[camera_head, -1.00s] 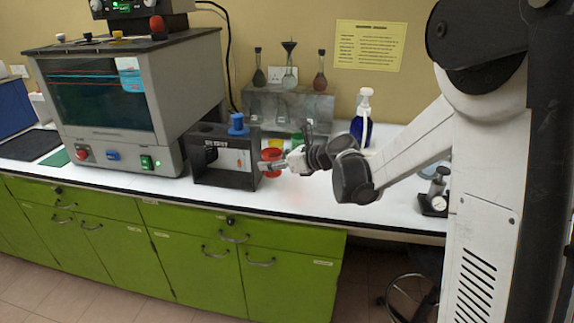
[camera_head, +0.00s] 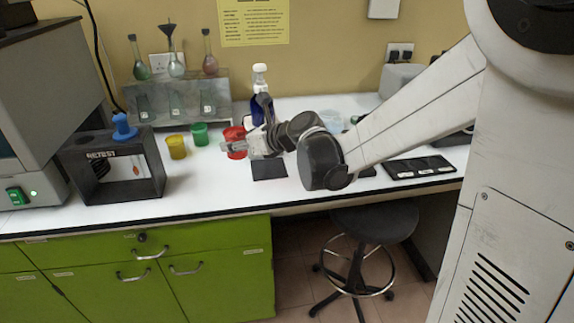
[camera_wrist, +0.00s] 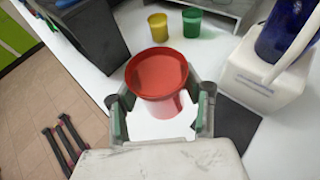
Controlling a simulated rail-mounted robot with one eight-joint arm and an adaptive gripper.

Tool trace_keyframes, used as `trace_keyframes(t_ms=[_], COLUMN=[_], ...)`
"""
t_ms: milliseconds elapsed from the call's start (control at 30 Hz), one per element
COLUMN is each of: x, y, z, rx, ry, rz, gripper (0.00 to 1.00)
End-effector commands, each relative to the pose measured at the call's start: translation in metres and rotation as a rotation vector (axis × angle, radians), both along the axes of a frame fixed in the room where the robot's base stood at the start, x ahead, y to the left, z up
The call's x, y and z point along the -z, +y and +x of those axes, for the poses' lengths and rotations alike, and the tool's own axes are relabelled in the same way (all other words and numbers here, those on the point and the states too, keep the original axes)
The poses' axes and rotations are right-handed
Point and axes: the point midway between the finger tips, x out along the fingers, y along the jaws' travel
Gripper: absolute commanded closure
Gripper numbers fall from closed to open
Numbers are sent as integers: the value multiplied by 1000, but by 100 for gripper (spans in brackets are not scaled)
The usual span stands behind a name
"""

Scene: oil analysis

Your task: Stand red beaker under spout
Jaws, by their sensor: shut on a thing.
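The red beaker (camera_head: 235,142) is held at the tip of my gripper (camera_head: 250,148); it looks upright. In the wrist view the red beaker (camera_wrist: 157,75) sits between the two fingers of my gripper (camera_wrist: 160,108), which are shut on it. Whether its base touches the counter is unclear. A blue bottle (camera_head: 257,112) with a white top stands just behind and right of my gripper. In the wrist view the blue bottle (camera_wrist: 285,30) has a white tube (camera_wrist: 297,50) down its side and a white base (camera_wrist: 255,80). I cannot clearly make out a spout opening.
Yellow (camera_head: 177,147) and green (camera_head: 200,134) beakers stand left of the red one. A black frame with a blue knob (camera_head: 123,127) is farther left. A flask rack (camera_head: 185,98) stands behind. A dark pad (camera_head: 269,170) lies near the front edge. A stool (camera_head: 370,224) is below right.

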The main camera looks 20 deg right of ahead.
Motion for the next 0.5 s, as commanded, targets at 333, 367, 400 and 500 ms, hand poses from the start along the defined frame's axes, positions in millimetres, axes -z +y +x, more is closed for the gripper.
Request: trace_keyframes(t_ms=[333,367,400,500], x=[35,39,44,55], y=[-51,-56,-63,-78], z=[30,33,37,46], rx=[5,7,7,6], ry=[0,-1,0,-1], rz=[0,1,2,0], gripper=[86,86,86,86])
